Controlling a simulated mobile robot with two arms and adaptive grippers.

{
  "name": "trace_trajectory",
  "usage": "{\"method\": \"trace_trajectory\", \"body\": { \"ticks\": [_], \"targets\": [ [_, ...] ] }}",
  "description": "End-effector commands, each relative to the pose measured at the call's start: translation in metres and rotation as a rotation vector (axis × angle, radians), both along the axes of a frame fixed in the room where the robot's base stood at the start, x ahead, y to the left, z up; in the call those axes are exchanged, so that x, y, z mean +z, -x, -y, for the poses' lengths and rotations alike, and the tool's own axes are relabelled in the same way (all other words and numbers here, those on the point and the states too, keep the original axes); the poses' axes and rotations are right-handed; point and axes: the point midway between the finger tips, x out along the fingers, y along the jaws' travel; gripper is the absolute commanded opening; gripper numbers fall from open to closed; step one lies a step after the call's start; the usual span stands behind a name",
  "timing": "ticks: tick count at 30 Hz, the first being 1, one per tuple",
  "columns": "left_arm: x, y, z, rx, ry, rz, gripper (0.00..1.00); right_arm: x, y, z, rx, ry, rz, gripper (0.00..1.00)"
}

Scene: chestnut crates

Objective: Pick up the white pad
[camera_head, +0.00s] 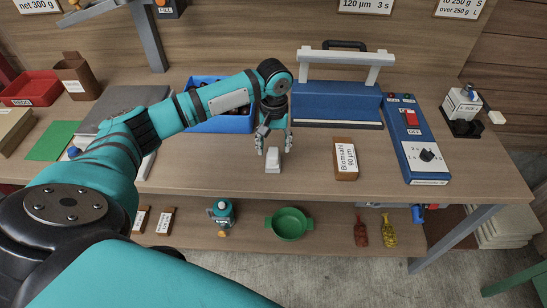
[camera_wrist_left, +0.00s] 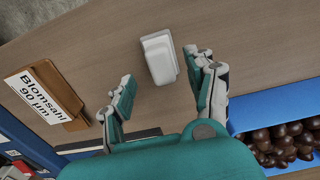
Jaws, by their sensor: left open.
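The white pad (camera_head: 272,160) is a small white block lying on the wooden table near its front edge. In the left wrist view the pad (camera_wrist_left: 159,57) lies just beyond and between my fingertips, on bare table. My left gripper (camera_head: 274,145) is open and points down at the pad from above. In the left wrist view my left gripper (camera_wrist_left: 162,85) has its two fingers spread wide with nothing between them. My right gripper is not in view.
A wooden block labelled Blomsahl 90 µm (camera_head: 345,160) stands right of the pad. Behind are a blue crate (camera_head: 235,123) of chestnuts, a blue sealer (camera_head: 335,105) and a blue control box (camera_head: 418,150). A green bowl (camera_head: 289,223) sits on the shelf below.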

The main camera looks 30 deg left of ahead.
Motion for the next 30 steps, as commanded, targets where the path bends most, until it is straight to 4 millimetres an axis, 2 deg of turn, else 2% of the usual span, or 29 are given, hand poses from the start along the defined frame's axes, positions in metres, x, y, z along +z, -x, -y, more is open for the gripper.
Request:
{"method": "trace_trajectory", "body": {
  "ticks": [3, 7, 16, 27, 29, 30],
  "targets": [
    [-0.017, 0.002, -0.001, 0.001, -0.001, -0.004, 0.56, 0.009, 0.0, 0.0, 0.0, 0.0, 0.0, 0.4],
    [-0.034, 0.001, -0.001, 0.001, -0.001, -0.003, 0.56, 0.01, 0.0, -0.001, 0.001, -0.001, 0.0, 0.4],
    [-0.04, 0.001, -0.001, -0.001, -0.001, 0.001, 0.56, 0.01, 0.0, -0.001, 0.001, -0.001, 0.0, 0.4],
    [-0.04, 0.001, -0.001, -0.001, -0.001, 0.001, 0.07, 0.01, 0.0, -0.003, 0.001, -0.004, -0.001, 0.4],
    [-0.04, 0.001, -0.001, -0.001, -0.001, 0.001, 0.0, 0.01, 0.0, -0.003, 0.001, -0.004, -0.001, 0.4],
    [-0.04, 0.001, -0.001, -0.001, -0.001, 0.001, 0.0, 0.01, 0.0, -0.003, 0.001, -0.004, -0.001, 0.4]
  ]
}}
